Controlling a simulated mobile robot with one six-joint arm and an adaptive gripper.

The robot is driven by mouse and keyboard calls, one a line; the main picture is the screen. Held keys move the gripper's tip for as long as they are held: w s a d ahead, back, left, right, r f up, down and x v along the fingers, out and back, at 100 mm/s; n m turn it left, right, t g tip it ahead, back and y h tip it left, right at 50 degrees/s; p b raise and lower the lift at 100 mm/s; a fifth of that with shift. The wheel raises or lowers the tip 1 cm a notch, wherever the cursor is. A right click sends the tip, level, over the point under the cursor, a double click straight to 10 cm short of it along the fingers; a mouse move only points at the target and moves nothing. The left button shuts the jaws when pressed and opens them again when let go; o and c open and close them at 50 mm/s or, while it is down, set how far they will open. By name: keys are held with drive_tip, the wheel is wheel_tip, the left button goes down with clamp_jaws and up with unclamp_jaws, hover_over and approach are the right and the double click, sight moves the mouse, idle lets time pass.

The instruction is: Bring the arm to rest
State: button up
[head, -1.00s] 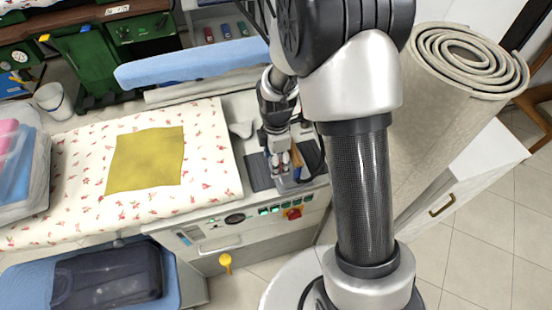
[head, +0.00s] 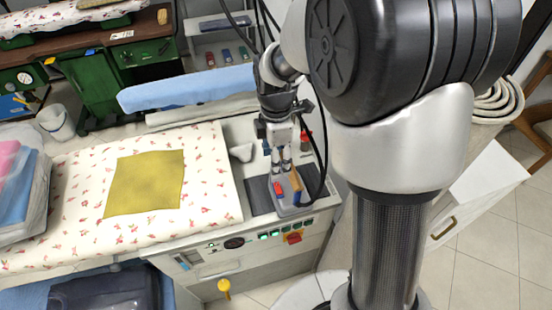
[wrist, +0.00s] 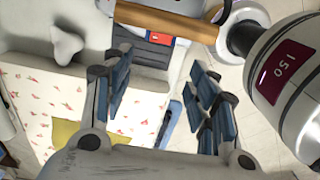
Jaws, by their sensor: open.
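The wooden handle (wrist: 165,20) crosses the top of the wrist view. My arm hides much of the right of the head view.
A yellow cloth (head: 146,184) lies flat on the floral ironing cover (head: 208,170). A blue padded roll (head: 190,88) runs behind it. A silvery cylinder labelled 150 (wrist: 290,85) is close on the right in the wrist view.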

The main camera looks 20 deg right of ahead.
drive_tip(key=s+r+m+t, duration=0.2)
drive_tip(key=s+r+m, duration=0.6)
drive_tip(key=s+r, duration=0.25)
drive_tip(key=s+r+m+t, duration=0.2)
drive_tip(key=s+r+m, duration=0.1)
drive_tip(key=s+m, duration=0.7)
drive_tip(key=shift+s+r+t, duration=0.15)
drive_tip(key=shift+s+t, duration=0.05)
drive_tip(key=shift+t, duration=0.1)
drive_tip(key=shift+a, duration=0.1)
